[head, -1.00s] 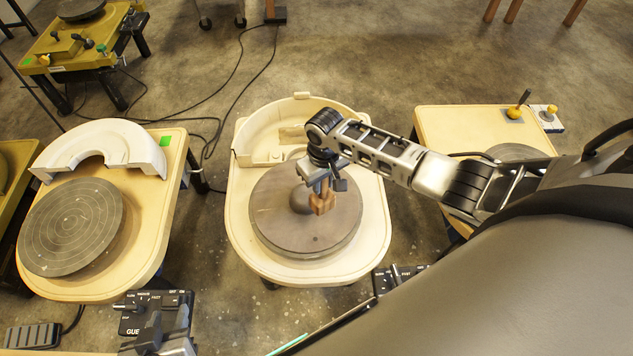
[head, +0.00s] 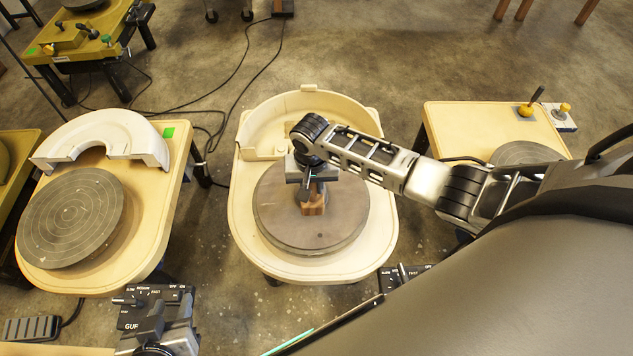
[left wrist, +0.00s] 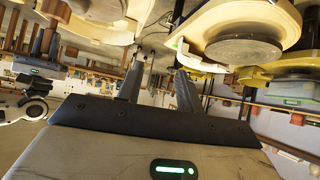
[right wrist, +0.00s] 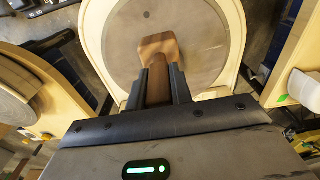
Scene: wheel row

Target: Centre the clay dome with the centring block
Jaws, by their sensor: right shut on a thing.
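The centring block is a brown wooden piece; it shows below my right gripper in the head view (head: 313,208) and between the fingers in the right wrist view (right wrist: 157,48). My right gripper (right wrist: 159,88) is shut on it, over the middle of the grey wheel head (head: 345,222). I cannot tell whether the block touches anything. The clay dome is hidden behind my right gripper and the block in the head view, and I cannot make it out in the right wrist view. My left gripper (left wrist: 160,85) is open and empty, away from this wheel.
A cream splash pan (head: 242,225) surrounds the wheel head, with a raised wall at the back. Another wheel (head: 70,218) stands to the left and a third table (head: 470,130) to the right.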

